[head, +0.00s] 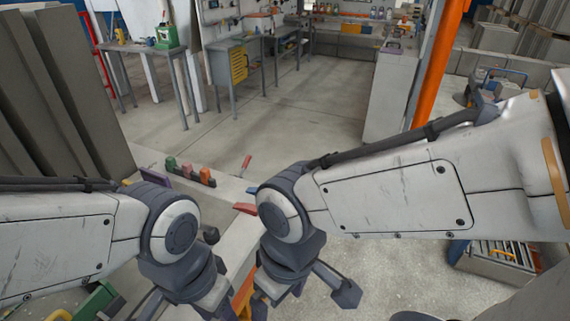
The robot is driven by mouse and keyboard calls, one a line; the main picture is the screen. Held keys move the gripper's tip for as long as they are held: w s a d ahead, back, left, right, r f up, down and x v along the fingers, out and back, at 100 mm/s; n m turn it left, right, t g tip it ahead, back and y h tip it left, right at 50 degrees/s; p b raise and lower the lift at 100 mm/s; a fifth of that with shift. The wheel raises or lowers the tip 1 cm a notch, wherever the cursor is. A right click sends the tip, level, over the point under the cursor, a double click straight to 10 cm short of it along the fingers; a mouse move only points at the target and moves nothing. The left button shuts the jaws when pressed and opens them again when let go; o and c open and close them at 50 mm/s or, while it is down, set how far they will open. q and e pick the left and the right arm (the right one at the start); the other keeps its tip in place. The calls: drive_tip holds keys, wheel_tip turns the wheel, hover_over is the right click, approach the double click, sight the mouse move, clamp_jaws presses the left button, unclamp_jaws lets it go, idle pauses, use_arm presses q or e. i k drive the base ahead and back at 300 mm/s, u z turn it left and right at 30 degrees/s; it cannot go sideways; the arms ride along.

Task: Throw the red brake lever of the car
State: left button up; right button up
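A thin red lever (246,163) stands tilted at the edge of a pale ledge, just beyond my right wrist. A flat red piece (245,208) lies nearer, partly hidden behind the same wrist; I cannot tell whether it belongs to the lever. My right gripper (305,296) points down at the lower middle, with its jaws spread and nothing seen between them. My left gripper (197,312) points down to its left, also with jaws spread, cut off by the lower edge. Both grippers are nearer to me than the lever and apart from it. No car is clearly recognizable.
Small green and red blocks (188,172) sit in a row on the ledge (226,187). Tall grey panels (60,90) stand at the left. An orange post (436,65) rises at the right. Workbenches (240,62) are at the back, with open floor (250,120) before them.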

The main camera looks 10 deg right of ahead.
sight(245, 165)
drive_tip(key=z, duration=1.3)
drive_tip(key=i, duration=2.6)
drive_tip(key=u, duration=3)
